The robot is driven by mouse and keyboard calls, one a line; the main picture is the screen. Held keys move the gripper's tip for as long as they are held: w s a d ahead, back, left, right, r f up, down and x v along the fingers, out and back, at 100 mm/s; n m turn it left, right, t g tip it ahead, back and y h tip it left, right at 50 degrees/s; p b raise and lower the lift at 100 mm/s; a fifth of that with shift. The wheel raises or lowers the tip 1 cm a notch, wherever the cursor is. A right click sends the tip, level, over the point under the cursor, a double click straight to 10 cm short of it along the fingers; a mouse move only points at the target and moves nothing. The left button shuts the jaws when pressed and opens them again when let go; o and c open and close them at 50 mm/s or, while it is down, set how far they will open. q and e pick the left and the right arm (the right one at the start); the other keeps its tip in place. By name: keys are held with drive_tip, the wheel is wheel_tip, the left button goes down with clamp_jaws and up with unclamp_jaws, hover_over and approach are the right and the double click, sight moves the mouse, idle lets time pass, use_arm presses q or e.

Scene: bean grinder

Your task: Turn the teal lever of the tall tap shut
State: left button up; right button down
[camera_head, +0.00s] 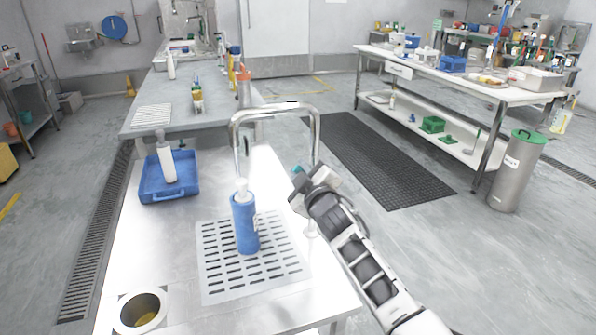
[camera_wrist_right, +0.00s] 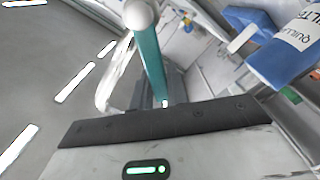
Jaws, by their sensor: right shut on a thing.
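The tall tap (camera_head: 275,106) is a chrome pipe arching over the steel counter. Its teal lever shows as a small teal patch (camera_head: 297,170) by my right gripper (camera_head: 303,184), at the right side of the tap. In the right wrist view the teal lever (camera_wrist_right: 151,62) is a bar with a pale round knob at its end. It runs down between the grey fingers, and my right gripper is shut on it. The gripper hides much of the lever in the head view. My left gripper is not in view.
A blue bottle (camera_head: 245,222) stands on the slotted drain plate (camera_head: 215,282) left of my right arm. A blue tray (camera_head: 150,186) with a white bottle (camera_head: 167,163) sits further left. A round hole (camera_head: 140,313) is at the near left.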

drive_tip(key=shift+w+d+r+m+p, duration=0.1)
drive_tip(key=shift+d+r+m+p, duration=0.15)
drive_tip(key=shift+m, duration=0.4)
drive_tip(key=shift+w+d+r+m+p, duration=0.15)
drive_tip(key=shift+d+m+p, duration=0.15)
drive_tip(key=shift+m, duration=0.35)
drive_tip(key=shift+s, duration=0.1)
drive_tip(key=c, duration=1.4)
unclamp_jaws()
drive_tip(key=shift+o, duration=0.2)
drive_tip(key=v, duration=1.6)
drive_tip(key=shift+p, duration=0.45)
drive_tip(key=shift+r, duration=0.1)
